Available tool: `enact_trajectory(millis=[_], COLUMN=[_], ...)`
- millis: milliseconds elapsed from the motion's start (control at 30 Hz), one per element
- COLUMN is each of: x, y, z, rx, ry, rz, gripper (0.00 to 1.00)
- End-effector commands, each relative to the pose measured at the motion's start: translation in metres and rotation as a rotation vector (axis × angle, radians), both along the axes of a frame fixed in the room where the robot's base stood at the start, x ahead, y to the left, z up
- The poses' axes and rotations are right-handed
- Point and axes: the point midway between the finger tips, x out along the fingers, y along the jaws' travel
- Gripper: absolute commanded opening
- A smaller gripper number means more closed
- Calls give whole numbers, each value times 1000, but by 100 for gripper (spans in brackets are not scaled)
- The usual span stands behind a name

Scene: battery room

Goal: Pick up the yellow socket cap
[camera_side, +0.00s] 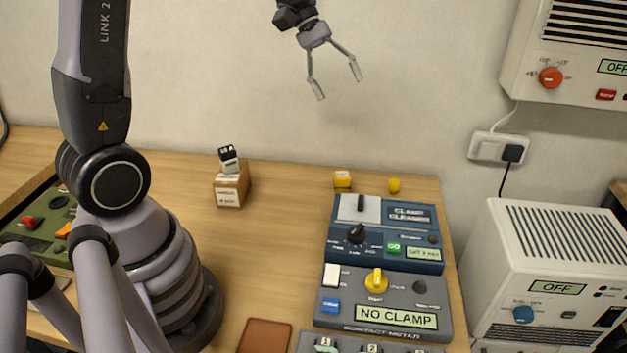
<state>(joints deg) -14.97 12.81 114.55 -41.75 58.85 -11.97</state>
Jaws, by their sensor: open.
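A small yellow cup-shaped piece (393,186), which looks like the yellow socket cap, stands on the wooden table near its back edge, behind the blue clamp cleaner. A yellow block (342,180) sits a little to its left, and the two are apart. My gripper (338,88) is open and empty, high in front of the wall. In the picture it is above and to the left of the yellow cap, well clear of it. Nothing hides the cap.
The blue clamp cleaner (340,244) and the grey contact meter (325,314), reading NO CLAMP, stand in front of the cap. A cardboard box (230,190) with a dark-topped item on it stands left. A white unit (560,245) stands right. Table between box and devices is clear.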

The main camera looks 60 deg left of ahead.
Motion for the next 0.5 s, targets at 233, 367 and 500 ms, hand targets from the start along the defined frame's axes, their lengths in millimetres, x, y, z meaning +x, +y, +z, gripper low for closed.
enact_trajectory(millis=[233,367,500], x=[97,131,150], y=[43,73,102], z=[-99,-163,-228], rx=[-359,-539,-702], ry=[225,320,397], rz=[388,595,787], gripper=[63,63,63])
